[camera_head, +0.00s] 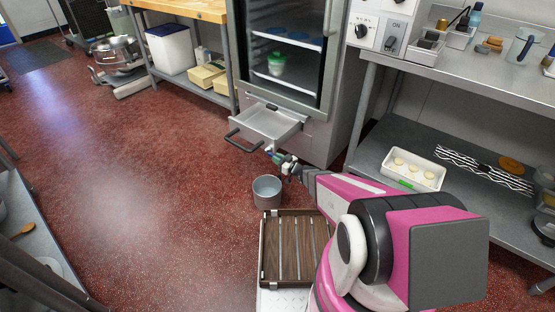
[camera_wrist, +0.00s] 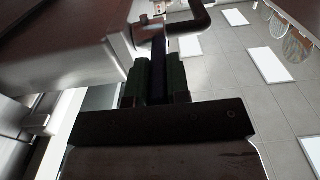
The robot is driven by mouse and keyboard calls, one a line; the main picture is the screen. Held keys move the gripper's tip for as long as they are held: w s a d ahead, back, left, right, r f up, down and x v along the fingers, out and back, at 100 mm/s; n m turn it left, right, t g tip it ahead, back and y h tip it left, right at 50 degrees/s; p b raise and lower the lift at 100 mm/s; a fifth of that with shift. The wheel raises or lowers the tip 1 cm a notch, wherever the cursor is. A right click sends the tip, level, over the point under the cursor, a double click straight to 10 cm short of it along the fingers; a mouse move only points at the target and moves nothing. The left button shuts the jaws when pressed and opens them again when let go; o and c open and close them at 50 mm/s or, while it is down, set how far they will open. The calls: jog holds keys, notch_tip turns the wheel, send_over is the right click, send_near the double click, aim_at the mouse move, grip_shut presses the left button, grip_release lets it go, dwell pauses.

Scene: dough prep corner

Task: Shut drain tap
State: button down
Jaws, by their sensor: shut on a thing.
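The drain tap (camera_head: 272,153) is a small fitting with blue-green parts at the cabinet's lower front, just below the pulled-out drawer. My gripper (camera_head: 284,161) is at it, at the far end of my pink arm. In the wrist view my gripper (camera_wrist: 158,85) has its green finger pads closed on a dark blue, upright piece (camera_wrist: 159,66), which looks like the tap's lever.
A drawer (camera_head: 268,122) with a dark handle (camera_head: 238,141) sticks out of the glass-doored cabinet (camera_head: 289,50) just above my gripper. A grey bucket (camera_head: 267,186) stands on the floor below. A steel table (camera_head: 455,68) is at right.

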jog(key=c, duration=1.4)
grip_release()
jog(key=shift+o, duration=0.2)
jog(key=shift+r, duration=0.35)
jog(key=s+a+r, duration=0.8)
jog(key=r, duration=0.2)
jog(key=shift+s, duration=0.2)
jog(key=shift+r, duration=0.1)
